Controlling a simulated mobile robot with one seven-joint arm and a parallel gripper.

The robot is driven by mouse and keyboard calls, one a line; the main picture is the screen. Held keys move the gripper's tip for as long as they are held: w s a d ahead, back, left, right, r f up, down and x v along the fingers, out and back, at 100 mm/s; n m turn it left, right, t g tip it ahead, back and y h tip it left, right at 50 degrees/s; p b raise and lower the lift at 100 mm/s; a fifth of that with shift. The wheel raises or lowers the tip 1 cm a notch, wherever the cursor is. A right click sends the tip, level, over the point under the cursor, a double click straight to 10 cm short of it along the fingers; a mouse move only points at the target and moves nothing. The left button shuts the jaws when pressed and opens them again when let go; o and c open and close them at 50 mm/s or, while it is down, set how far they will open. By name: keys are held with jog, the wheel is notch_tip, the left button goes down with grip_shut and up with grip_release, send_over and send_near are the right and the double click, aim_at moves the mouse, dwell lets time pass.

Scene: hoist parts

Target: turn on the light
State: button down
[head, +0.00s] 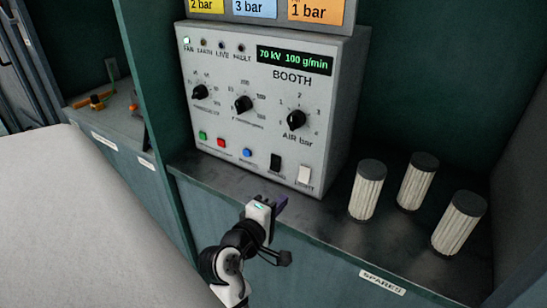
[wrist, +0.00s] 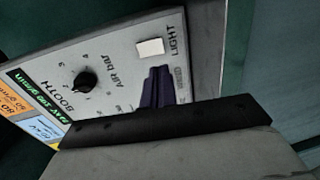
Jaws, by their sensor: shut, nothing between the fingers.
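The booth control box (head: 262,105) stands on a dark shelf. Its white rocker switch (head: 304,174), labelled LIGHT, is at the lower right of the panel; it also shows in the wrist view (wrist: 150,47). A black rocker switch (head: 276,162) sits just left of it. My gripper (head: 282,202) is in front of and below these switches, apart from the panel as far as I can tell. Its purple fingers (wrist: 157,87) are together and empty. In the wrist view they cover the black switch's area, while the white switch is clear of them.
Black knobs (head: 243,104) and green, red and blue buttons (head: 247,153) are on the same panel. Several filter cartridges (head: 367,190) stand upright on the shelf to the right. A spares label (head: 382,282) is on the shelf front. Open air lies before the panel.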

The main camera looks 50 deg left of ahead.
aim_at(303, 181)
jog(key=p+x, duration=0.1)
jog(key=x, duration=0.7)
jog(key=shift+w, duration=0.4)
jog(key=shift+w+f+b, duration=0.25)
jog(key=shift+f+b, duration=0.2)
jog(key=shift+b, duration=0.15)
jog(key=shift+a+r+t+p, duration=0.1)
jog(key=shift+r+t+p, duration=0.2)
jog(key=shift+r, duration=0.05)
jog(key=shift+s+f, duration=0.1)
jog(key=shift+s, duration=0.05)
